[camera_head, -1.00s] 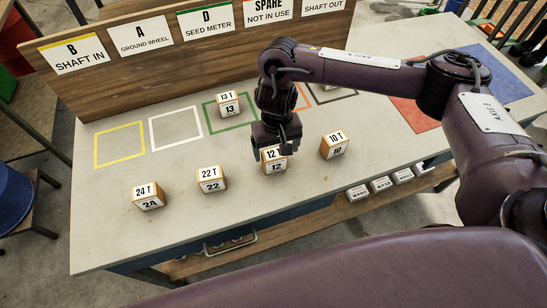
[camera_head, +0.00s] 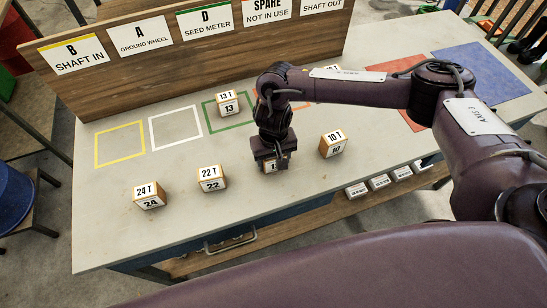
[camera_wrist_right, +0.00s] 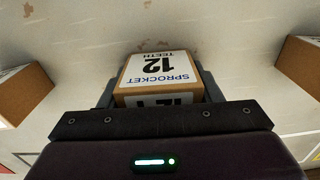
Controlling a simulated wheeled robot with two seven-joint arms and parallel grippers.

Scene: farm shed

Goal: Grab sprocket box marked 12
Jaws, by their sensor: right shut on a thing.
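The sprocket box marked 12 (camera_head: 271,167) is a small brown box with white labels. It is on the table between the 22 and 10 boxes and is mostly covered by my right gripper (camera_head: 273,160) in the head view. In the right wrist view the box (camera_wrist_right: 158,72) shows its "SPROCKET 12 TEETH" label, with a dark finger on each side. My right gripper is shut on it. I cannot tell whether the box is clear of the table. My left gripper is not in view.
Box 10 (camera_head: 334,145) stands close on the right, box 22 (camera_head: 211,179) on the left, box 24 (camera_head: 149,196) farther left. Box 13 (camera_head: 228,103) sits in the green square. A wooden board (camera_head: 120,85) with signs stands along the back. The yellow and white squares are empty.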

